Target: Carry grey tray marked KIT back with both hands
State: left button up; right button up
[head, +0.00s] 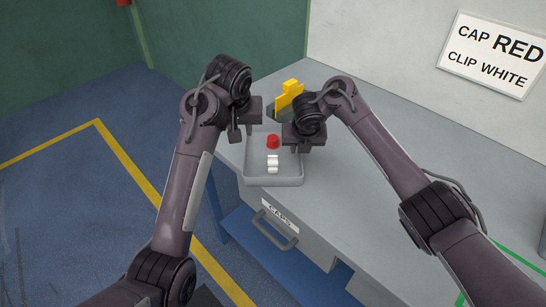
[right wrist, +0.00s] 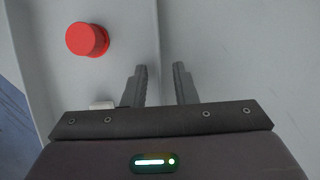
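The grey tray (head: 273,181) stands at the near left edge of the grey bench and holds a red cap (head: 273,142) and a white clip (head: 272,164). No KIT mark is readable. My left gripper (head: 245,137) is at the tray's left wall, its fingers apart with a gap between them. My right gripper (head: 301,149) is at the right wall. In the right wrist view its open fingers stand on either side of the tray wall (right wrist: 157,45), with the red cap (right wrist: 87,39) to the left inside the tray.
A yellow piece (head: 290,94) stands behind the tray. Below the bench top (head: 365,205) is a drawer labelled CAPS with a handle (head: 275,232). A wall sign (head: 493,55) reads CAP RED, CLIP WHITE. The bench right of the tray looks clear.

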jog(key=v, duration=0.3)
jog(key=shift+a, duration=0.25)
jog(key=shift+s+r, duration=0.3)
jog(key=shift+r, duration=0.2)
jog(key=shift+s+a+r, duration=0.15)
jog(key=shift+r, duration=0.8)
jog(key=shift+s+d+r, duration=0.3)
jog(key=shift+d, duration=0.15)
